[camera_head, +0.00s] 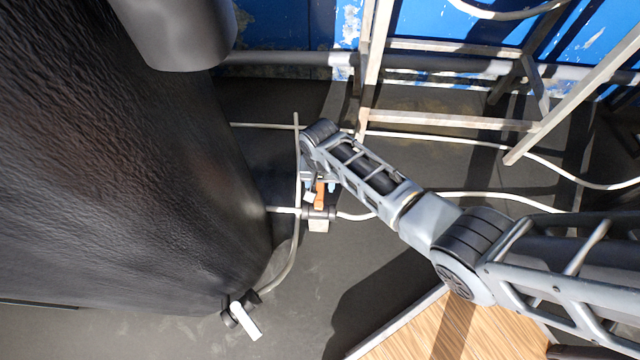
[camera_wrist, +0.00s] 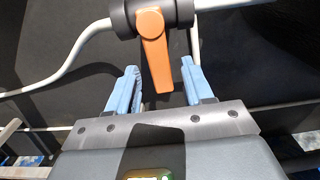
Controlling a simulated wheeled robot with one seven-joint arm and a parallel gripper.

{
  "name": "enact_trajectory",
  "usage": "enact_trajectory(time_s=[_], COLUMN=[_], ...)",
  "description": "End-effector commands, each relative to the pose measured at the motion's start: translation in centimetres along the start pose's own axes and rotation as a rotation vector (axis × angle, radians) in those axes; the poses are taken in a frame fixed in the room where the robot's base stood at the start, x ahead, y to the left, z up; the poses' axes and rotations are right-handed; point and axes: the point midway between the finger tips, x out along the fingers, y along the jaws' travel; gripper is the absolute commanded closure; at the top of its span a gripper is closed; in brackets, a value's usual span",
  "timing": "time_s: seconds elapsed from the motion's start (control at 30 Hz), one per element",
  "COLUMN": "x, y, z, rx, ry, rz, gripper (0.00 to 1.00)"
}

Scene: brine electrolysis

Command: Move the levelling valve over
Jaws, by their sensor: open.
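The levelling valve shows in the wrist view as an orange lever (camera_wrist: 154,60) on a dark round valve body (camera_wrist: 124,18) fitted in a pale pipe. The lever points toward my gripper. My gripper (camera_wrist: 163,82) is open, with its blue fingers on either side of the lever's free end and a gap visible on both sides. In the head view the orange lever (camera_head: 320,193) sits low beside the large dark tank, and my gripper (camera_head: 318,188) is at it, partly hidden by my wrist.
A large dark tank (camera_head: 130,170) fills the left. A white-handled valve (camera_head: 245,320) sits at its foot. Pale hoses (camera_head: 440,140) run across the dark floor. A metal ladder-like frame (camera_head: 450,118) stands before the blue wall. A wooden surface (camera_head: 430,335) lies at the bottom.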

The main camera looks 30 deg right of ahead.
Motion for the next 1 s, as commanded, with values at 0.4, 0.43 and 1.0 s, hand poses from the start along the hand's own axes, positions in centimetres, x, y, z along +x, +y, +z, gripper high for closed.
enact_trajectory(time_s=[0.4,0.43,1.0], x=[0.04,0.04,0.05], y=[-0.01,-0.01,0.01], z=[-0.02,-0.02,0.00], rx=[0.000,0.000,0.000], ry=[0.000,0.000,0.000], rz=[-0.001,-0.001,0.000], gripper=[0.64,0.67,1.00])
